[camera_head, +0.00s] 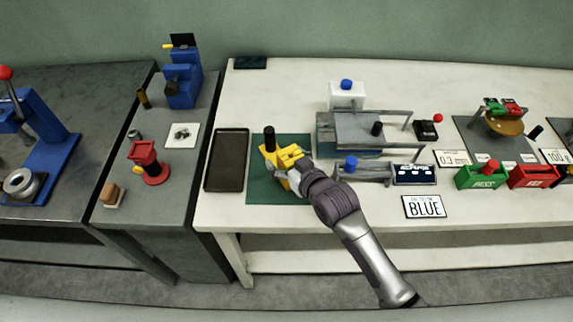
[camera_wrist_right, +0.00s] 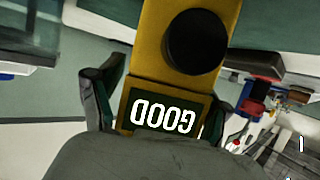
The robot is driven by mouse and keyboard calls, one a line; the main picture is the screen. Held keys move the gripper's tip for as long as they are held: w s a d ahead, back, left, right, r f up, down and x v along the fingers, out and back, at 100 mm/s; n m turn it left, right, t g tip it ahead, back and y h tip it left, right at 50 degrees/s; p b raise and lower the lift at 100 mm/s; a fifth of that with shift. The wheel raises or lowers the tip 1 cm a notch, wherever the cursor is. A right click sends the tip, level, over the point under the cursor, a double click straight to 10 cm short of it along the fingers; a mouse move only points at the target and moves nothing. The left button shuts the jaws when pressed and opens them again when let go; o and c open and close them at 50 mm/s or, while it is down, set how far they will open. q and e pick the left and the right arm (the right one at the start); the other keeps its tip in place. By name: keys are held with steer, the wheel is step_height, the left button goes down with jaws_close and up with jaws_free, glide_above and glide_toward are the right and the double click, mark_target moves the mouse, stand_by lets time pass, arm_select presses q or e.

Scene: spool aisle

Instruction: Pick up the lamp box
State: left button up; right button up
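The yellow lamp box (camera_head: 283,157) is at the green mat (camera_head: 262,190) on the white bench, partly hidden by my right gripper. A black cylinder rises at its far left. In the right wrist view the yellow lamp box (camera_wrist_right: 140,82) shows a round black top and a dark panel reading "GOOD", upside down. My right gripper (camera_head: 284,170) is at the box's near side. In the right wrist view its fingers (camera_wrist_right: 172,92) stand on either side of the box, with narrow gaps showing; it looks open. I cannot tell whether the box touches the mat. My left gripper is not in view.
A dark tray (camera_head: 227,160) lies left of the mat. A grey fixture with a blue knob (camera_head: 351,163) and a "BLUE" card (camera_head: 424,206) are to the right. Green (camera_head: 483,176) and red (camera_head: 533,176) bins stand farther right. A grey table with tools is at left.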

jaws_close()
steer(key=shift+r, duration=0.15)
